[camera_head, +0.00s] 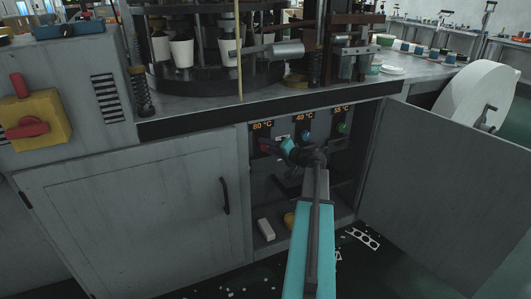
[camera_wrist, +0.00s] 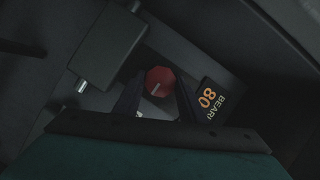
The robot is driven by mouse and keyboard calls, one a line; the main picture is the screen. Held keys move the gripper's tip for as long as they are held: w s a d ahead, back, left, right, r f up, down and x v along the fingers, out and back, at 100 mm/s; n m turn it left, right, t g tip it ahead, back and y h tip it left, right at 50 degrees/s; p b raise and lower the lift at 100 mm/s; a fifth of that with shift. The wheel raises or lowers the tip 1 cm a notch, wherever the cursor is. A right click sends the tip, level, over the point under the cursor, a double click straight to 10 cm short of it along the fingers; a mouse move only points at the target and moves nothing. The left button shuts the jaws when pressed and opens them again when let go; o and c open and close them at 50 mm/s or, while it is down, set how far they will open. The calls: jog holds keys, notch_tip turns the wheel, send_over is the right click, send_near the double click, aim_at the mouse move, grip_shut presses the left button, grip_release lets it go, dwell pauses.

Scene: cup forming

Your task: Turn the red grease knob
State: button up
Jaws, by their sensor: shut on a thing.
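The red knob (camera_wrist: 160,79) sits between my gripper's two dark fingers in the wrist view, with a pale pointer mark on its face. My gripper (camera_wrist: 159,96) is shut on it from both sides. In the head view, my gripper (camera_head: 271,147) reaches into the open cabinet just below the 80 °C display (camera_head: 263,126), and it mostly hides the red knob (camera_head: 264,145). An orange "80" label (camera_wrist: 211,98) lies to the right of the knob in the wrist view.
A blue knob (camera_head: 306,135) and a green knob (camera_head: 342,128) sit to the right on the same panel. The cabinet's open door (camera_head: 445,195) stands at the right. The closed left door (camera_head: 130,220) has a handle. A white block (camera_head: 266,229) lies inside below.

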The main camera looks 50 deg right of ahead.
jog(key=m+t+b, duration=0.1)
jog(key=m, duration=0.1)
jog(key=m+t+y+b, duration=0.1)
jog(key=m, duration=0.2)
jog(key=shift+w+a+f+b, duration=0.15)
jog(key=shift+b, duration=0.15)
jog(key=shift+m+t, duration=0.3)
jog(key=o, duration=1.1)
jog(key=shift+c, duration=0.2)
jog(key=s+p, duration=0.1)
jog(key=s, duration=1.3)
jog(key=shift+f, duration=0.3)
